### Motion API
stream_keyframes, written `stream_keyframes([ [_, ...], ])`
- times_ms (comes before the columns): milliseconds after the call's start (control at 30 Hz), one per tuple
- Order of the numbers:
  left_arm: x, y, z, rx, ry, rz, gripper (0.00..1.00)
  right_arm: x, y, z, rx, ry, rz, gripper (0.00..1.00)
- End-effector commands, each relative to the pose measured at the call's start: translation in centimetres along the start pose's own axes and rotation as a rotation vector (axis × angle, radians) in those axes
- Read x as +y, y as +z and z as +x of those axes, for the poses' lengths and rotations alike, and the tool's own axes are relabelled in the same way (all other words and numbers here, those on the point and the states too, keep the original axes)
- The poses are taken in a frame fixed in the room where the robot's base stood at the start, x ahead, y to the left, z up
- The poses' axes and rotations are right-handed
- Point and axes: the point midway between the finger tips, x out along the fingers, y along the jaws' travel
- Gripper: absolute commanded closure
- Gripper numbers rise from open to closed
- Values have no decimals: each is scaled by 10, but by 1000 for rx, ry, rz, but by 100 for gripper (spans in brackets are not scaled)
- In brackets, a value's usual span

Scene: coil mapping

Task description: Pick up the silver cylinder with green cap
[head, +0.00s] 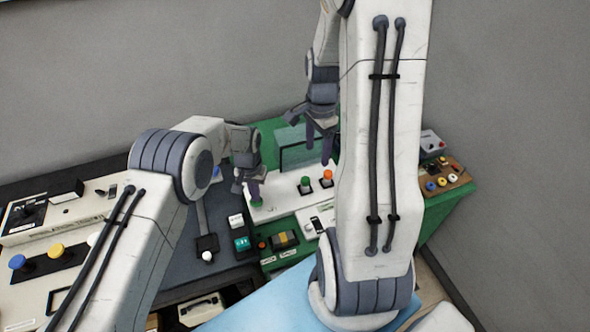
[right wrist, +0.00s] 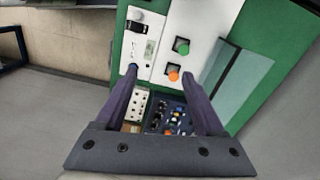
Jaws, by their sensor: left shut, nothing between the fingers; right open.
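The green-capped cylinder (head: 305,182) stands on a white panel of the green console, on a dark square base. Its cap also shows in the right wrist view (right wrist: 181,46), beyond the fingertips; its silver body is too small to make out clearly. An orange-capped piece (head: 327,174) stands beside it, and in the right wrist view (right wrist: 173,73) it appears between the fingertips. My right gripper (head: 320,140) is open and empty, above the panel and behind these caps. My left gripper (head: 254,192) is shut and empty, over the panel's left end, apart from the green cap.
A glass-like pane (head: 303,150) stands behind the caps. A white switch plate (head: 317,222) lies in front. A box with coloured knobs (head: 441,183) is at the right. A beige panel with blue and yellow knobs (head: 30,235) is at the left.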

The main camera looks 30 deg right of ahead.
Motion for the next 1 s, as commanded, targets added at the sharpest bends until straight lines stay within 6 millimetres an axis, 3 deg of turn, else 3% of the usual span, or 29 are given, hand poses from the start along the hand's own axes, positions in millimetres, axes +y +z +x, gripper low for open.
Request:
stream_keyframes([
  [600,0,1,2,-4,0,0,100,-52,-12,65,-1,1,-1345,29],
  [800,0,1,1,-4,0,0,100,-59,-14,78,-1,0,-1587,29],
  [1000,0,1,2,-4,0,0,100,-60,-13,97,-4,2,-1654,29],
])
